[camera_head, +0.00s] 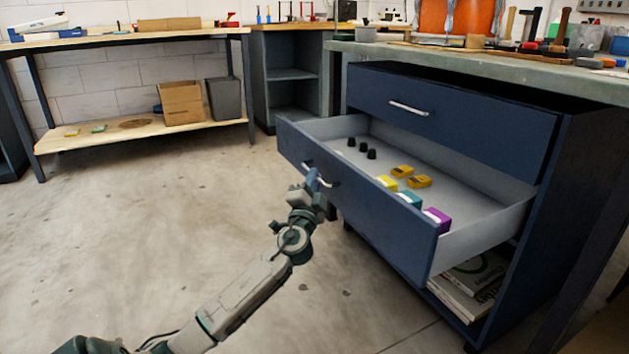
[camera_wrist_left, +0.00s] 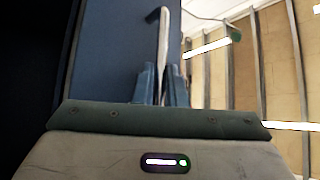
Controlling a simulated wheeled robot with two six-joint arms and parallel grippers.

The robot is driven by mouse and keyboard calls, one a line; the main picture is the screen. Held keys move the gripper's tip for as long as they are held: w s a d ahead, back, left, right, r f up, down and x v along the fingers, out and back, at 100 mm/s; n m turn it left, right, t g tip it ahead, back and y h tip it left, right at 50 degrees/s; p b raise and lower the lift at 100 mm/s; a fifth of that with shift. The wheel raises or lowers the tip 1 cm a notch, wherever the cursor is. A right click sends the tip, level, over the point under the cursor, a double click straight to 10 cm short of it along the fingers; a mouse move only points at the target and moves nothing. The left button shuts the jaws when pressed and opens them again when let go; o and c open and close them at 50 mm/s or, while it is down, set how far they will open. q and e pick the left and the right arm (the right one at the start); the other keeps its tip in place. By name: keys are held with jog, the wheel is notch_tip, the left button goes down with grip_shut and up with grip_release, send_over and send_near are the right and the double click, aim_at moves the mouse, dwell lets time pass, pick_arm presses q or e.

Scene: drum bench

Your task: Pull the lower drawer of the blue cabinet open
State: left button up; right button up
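The blue cabinet (camera_head: 580,190) stands under the workbench at the right in the head view. Its lower drawer (camera_head: 372,213) is pulled well out; the upper drawer (camera_head: 450,115) is shut. The open drawer holds black knobs, yellow blocks, a teal block and a purple block. My left gripper (camera_head: 313,180) is at the lower drawer's handle (camera_head: 326,183), at the front panel's left part. In the left wrist view the fingers (camera_wrist_left: 161,84) are closed around the pale handle bar (camera_wrist_left: 163,45), one on each side. My right gripper is not in view.
An open shelf with books (camera_head: 470,285) lies below the drawer. The green-topped workbench (camera_head: 480,62) above carries tools. Another bench (camera_head: 130,38) with a cardboard box (camera_head: 181,103) stands at the back left. The floor left of the drawer is clear.

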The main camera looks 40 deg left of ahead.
pick_arm(q)
jog(key=o, duration=0.4)
jog(key=p+v, duration=0.2)
jog(key=v, duration=0.9)
jog(key=shift+w, duration=0.1)
